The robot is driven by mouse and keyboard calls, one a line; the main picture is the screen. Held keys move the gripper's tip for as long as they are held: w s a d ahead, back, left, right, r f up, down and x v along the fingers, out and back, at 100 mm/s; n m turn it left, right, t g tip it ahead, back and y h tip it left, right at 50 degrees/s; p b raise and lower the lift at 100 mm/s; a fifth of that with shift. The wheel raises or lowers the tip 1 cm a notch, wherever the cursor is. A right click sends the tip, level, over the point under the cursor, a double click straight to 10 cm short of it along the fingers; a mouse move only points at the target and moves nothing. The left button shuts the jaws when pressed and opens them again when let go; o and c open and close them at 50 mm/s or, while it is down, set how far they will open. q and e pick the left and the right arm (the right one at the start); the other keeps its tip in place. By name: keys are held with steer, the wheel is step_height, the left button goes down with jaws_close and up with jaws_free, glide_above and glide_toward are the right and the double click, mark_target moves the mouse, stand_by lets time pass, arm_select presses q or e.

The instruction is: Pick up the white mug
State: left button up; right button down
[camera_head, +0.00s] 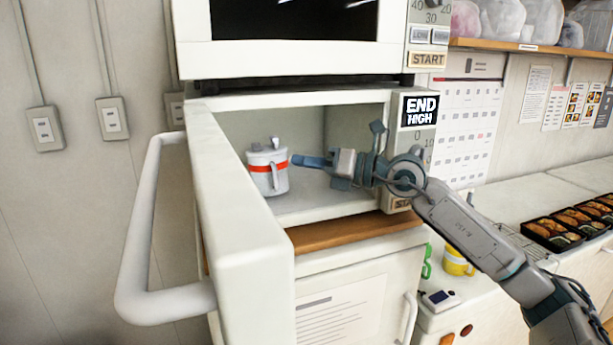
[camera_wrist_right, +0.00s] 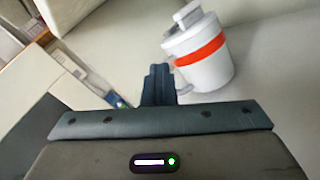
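The white mug (camera_head: 265,180) with an orange-red band and a grey lid stands upright inside the open microwave (camera_head: 330,205). Its handle faces outward, toward my right gripper. My right gripper (camera_head: 300,161) reaches in from the right, with its fingertips just right of the mug, near band height. In the right wrist view the two fingers (camera_wrist_right: 158,72) are together with nothing between them. There the mug (camera_wrist_right: 207,68) is just right of the fingertips, and its handle is close beside them. Whether they touch cannot be told. My left gripper is out of view.
The open microwave door (camera_head: 235,210) with its big handle (camera_head: 135,245) stands left of the opening. Another oven (camera_head: 300,55) is above. A yellow mug (camera_head: 457,262) is below right, and bento trays (camera_head: 545,243) lie on the right counter.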

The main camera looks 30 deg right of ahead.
steer(key=s+a+r+b, duration=0.1)
steer(key=s+a+b, duration=0.5)
steer(key=s+a, duration=0.3)
steer(key=s, duration=0.3)
steer(key=shift+s+a, duration=0.15)
steer(key=shift+s, duration=0.05)
steer(key=shift+r, duration=0.1)
steer(key=c, duration=2)
jaws_free()
steer(key=o, duration=1.6)
steer(key=shift+c, duration=0.2)
